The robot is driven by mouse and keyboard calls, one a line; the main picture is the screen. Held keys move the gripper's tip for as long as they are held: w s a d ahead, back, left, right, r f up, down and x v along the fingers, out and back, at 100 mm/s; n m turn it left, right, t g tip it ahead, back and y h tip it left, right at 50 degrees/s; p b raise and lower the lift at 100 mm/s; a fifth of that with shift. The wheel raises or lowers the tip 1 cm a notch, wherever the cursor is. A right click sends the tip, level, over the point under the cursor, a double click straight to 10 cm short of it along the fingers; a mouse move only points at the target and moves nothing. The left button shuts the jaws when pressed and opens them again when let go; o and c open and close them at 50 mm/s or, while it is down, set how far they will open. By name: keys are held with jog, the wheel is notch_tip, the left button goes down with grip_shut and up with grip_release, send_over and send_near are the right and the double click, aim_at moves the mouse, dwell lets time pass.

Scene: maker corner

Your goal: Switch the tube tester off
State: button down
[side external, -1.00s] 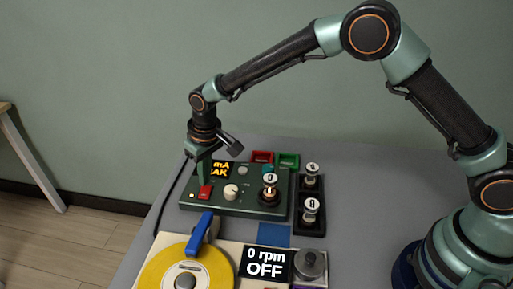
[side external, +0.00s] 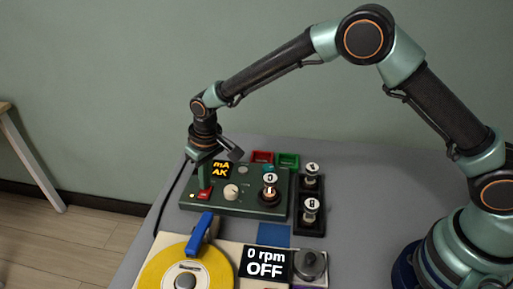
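The tube tester (side external: 240,204) is a dark green box on the grey table. Its small display (side external: 221,169) is lit with orange "mA AK". A red switch (side external: 205,195) sits at its front left, with a small light (side external: 192,195) beside it. A tube (side external: 269,184) stands in the socket at the right and glows orange near its base. My gripper (side external: 204,185) points down just over the red switch, its tip at or very near the switch's back edge. Contact is unclear. The fingers overlap in this view, so their gap is hidden.
A black rack (side external: 299,215) with two tubes stands right of the tester. Red (side external: 262,156) and green (side external: 288,160) bins lie behind. In front is a turntable-like device with a yellow disc (side external: 160,268), a blue arm (side external: 199,233) and a screen (side external: 265,263) reading "0 rpm OFF".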

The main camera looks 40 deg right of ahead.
jog(key=shift+r, duration=3.5)
jog(key=s+d+r+m+t, duration=0.15)
jog(key=s+d+r, duration=0.45)
jog(key=d+r, duration=0.7)
jog(key=s+d+r+m+t, duration=0.1)
jog(key=s+d+t, duration=0.1)
jog(key=s+d, duration=0.8)
jog(key=s, duration=0.4)
jog(key=shift+d+h, duration=0.4)
